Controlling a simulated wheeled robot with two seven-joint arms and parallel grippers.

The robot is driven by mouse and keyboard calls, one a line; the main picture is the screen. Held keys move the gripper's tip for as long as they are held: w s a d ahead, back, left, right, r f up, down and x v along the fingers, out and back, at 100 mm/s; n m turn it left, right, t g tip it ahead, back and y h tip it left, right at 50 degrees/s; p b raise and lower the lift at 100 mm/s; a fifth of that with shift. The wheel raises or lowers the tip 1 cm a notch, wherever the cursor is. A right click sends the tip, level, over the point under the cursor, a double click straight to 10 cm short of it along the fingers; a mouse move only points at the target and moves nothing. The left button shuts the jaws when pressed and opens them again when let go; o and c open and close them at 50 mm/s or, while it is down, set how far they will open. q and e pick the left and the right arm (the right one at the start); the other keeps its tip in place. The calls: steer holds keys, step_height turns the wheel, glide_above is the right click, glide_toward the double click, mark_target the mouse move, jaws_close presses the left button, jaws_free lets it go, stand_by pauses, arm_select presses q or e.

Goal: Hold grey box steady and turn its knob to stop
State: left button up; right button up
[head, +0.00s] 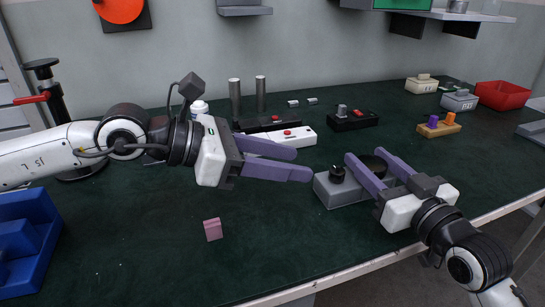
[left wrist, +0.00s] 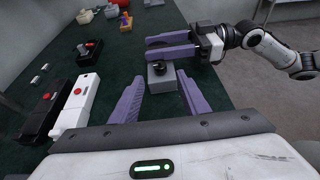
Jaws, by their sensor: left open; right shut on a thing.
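The grey box (head: 345,192) lies near the table's front edge with a black knob (head: 337,173) on its left part and a dark round part (head: 373,164) further right. My right gripper (head: 364,168) is shut on the grey box, its purple fingers reaching over it from the right. My left gripper (head: 303,164) is open and empty, its fingertips just left of the box and pointing at the knob. In the left wrist view the grey box (left wrist: 180,106) and knob (left wrist: 159,69) show beyond the left fingers (left wrist: 157,95). Part of the box is hidden by the right gripper.
A white box with a red button (head: 300,136) and black boxes (head: 352,121) stand behind. A pink block (head: 212,229) lies in front. A blue bin (head: 25,240) is at left, a red bin (head: 502,95) at back right. The table's front middle is mostly clear.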

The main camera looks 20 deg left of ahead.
arm_select(q)
steer(key=shift+v, duration=1.45)
arm_select(e)
steer(key=o, duration=1.2)
